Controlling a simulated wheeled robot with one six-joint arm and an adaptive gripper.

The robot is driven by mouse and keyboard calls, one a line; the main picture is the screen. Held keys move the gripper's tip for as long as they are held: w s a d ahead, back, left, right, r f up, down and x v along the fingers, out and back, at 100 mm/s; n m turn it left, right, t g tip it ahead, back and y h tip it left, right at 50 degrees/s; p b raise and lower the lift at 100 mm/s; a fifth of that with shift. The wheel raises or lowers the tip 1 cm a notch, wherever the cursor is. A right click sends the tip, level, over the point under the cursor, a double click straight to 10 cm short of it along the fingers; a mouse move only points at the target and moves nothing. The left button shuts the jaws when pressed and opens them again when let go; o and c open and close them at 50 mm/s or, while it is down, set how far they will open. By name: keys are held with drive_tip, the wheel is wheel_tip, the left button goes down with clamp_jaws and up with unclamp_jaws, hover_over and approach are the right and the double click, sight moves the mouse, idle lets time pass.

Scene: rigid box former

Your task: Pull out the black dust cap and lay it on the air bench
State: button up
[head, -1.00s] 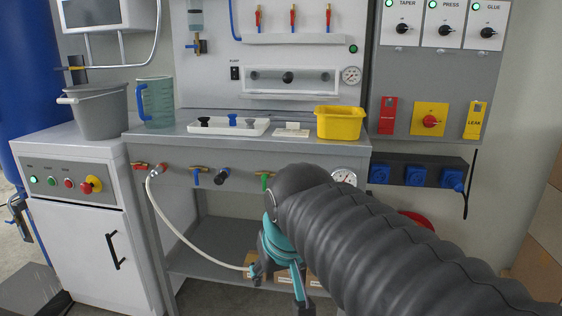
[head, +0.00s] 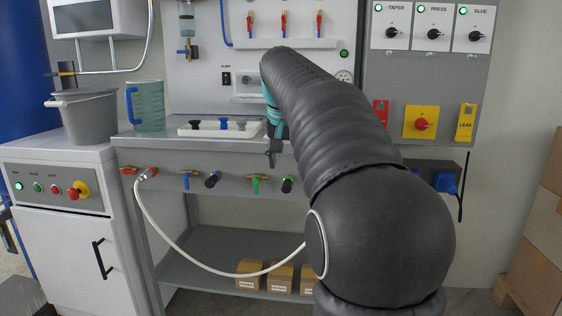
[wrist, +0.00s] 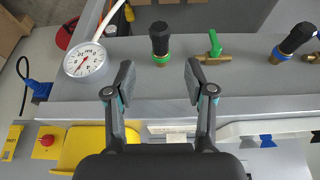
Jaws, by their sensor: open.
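A black dust cap with a green ring (wrist: 160,40) sits on the grey front of the air bench; in the head view it (head: 287,185) is just below my gripper. A second black cap with a blue ring (wrist: 296,40) also shows in the head view (head: 213,179). My gripper (wrist: 158,80) is open and empty. In the wrist view the green-ringed cap lies beyond and between its spread fingertips, apart from them. In the head view my gripper (head: 274,150) is in front of the bench edge, partly hidden by my arm. The air bench top (head: 160,139) is partly visible.
A green-handled valve (wrist: 213,45) stands beside the green-ringed cap. A pressure gauge (wrist: 86,60) and white hose (head: 180,240) are near. A white tray (head: 190,131) with plugs and a yellow tub (wrist: 85,148) stand on the bench.

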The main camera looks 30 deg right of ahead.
sight(285, 192)
drive_tip(key=shift+b+x, duration=2.25)
drive_tip(key=shift+x, duration=2.05)
clamp_jaws()
drive_tip(key=shift+s+a, duration=0.35)
drive_tip(key=shift+s+a+b, duration=0.3)
drive_tip(key=shift+s+a, duration=0.2)
drive_tip(key=shift+s, duration=0.25)
drive_tip(key=shift+s+a+b, duration=0.3)
drive_tip(key=shift+s+a, duration=0.2)
drive_tip(key=shift+s, duration=0.3)
